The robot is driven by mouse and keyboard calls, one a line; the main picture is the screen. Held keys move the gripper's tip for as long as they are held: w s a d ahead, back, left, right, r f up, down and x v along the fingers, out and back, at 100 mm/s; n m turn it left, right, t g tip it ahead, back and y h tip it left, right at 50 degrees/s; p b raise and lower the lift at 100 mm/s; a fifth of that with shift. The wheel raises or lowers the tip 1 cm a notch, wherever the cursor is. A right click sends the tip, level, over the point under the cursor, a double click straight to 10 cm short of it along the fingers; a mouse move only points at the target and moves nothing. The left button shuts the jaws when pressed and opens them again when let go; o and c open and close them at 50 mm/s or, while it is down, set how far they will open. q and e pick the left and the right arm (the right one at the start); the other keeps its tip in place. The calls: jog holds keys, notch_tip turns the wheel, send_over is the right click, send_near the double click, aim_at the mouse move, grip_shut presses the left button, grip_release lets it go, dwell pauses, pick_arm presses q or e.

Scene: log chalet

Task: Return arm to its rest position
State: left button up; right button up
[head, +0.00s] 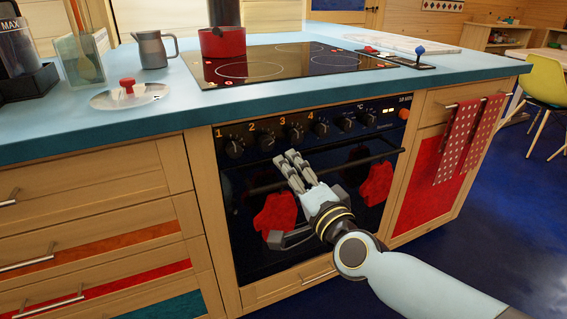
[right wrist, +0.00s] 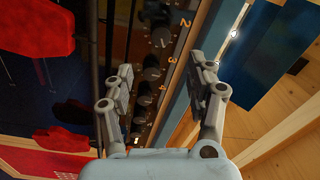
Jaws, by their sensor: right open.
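My right gripper (head: 296,168) is in front of the black oven (head: 330,235), just below its row of knobs, in the head view. Its two fingers are apart and nothing is between them. In the right wrist view the open fingers (right wrist: 164,85) show with the knob panel (right wrist: 150,75) behind them. I cannot tell whether the fingertips touch the oven handle (head: 350,172). My right arm (head: 420,283) reaches in from the lower right. My left gripper is not in view.
A blue counter (head: 130,126) runs above the oven. Spotted red towels (head: 468,135) hang at the right.

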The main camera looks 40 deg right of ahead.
jog(key=shift+s, duration=0.25)
dwell(0.3)
